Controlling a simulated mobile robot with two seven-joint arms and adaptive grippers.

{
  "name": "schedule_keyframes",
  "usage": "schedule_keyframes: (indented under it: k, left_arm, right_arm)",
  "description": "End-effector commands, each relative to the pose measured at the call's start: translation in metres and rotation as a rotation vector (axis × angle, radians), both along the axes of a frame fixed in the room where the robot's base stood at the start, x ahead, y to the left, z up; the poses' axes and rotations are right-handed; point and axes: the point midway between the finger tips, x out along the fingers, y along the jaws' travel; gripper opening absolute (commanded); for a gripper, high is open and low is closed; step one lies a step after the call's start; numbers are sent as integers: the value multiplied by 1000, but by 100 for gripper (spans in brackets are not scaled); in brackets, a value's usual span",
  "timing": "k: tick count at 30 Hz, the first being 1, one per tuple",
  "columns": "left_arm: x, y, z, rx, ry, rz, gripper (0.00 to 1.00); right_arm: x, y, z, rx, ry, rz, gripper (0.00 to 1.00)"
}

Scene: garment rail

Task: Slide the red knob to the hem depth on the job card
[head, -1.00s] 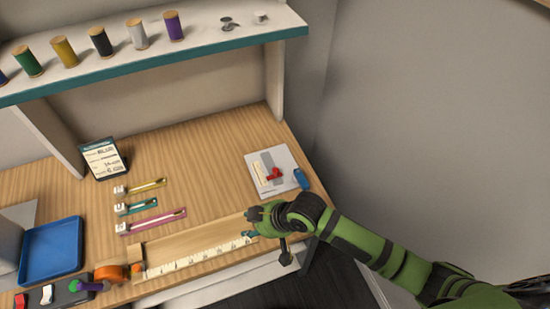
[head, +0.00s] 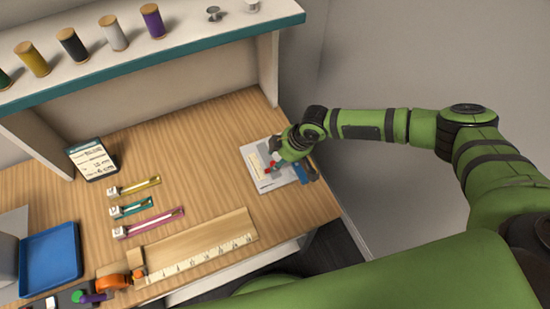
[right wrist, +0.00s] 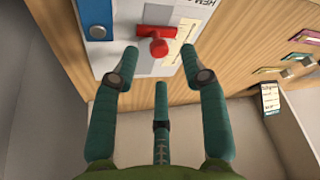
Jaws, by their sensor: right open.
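The red knob (right wrist: 159,47) sits on a red slider on the hem gauge plate (right wrist: 172,68), in front of my right gripper (right wrist: 155,62). My right gripper is open, its fingers spread to either side below the knob and apart from it. In the head view the gripper (head: 288,157) hovers over the plate (head: 267,185) and partly hides the red knob (head: 270,169). My left gripper is not in view.
A blue block (right wrist: 97,31) lies beside the slider. Yellow, teal and pink gauges (head: 148,222), a ruler board (head: 208,259) and a blue tray (head: 50,257) are on the table to the left. A shelf with thread spools (head: 113,33) is above. Bare wood surrounds the plate's left side.

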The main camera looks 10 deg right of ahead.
Motion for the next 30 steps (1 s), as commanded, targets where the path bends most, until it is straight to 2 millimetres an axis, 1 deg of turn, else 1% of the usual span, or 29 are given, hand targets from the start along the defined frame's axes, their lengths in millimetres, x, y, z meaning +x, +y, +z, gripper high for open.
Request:
schedule_keyframes:
  k: [3, 7, 12, 17, 18, 20, 21, 27, 30]
  left_arm:
    - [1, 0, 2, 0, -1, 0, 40]
    - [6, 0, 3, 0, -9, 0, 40]
    - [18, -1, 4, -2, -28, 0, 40]
    - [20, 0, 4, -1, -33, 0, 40]
    - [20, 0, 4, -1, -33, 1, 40]
    - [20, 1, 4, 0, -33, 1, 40]
    - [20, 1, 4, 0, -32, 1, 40]
    - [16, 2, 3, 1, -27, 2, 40]
    - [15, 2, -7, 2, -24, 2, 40]
  right_arm:
    - [3, 5, -14, 0, 3, 0, 44]
    - [5, 8, -24, -1, 2, 0, 44]
    - [6, 9, -28, 0, 0, 0, 44]
    - [6, 10, -28, 0, 0, 0, 44]
    - [6, 10, -28, 0, 0, 0, 40]
    - [6, 10, -28, 0, 0, 0, 16]
    - [6, 10, -28, 0, 0, 0, 0]
    - [6, 10, -28, 1, -1, 1, 0]
    - [13, 11, -31, -1, -3, -1, 0]
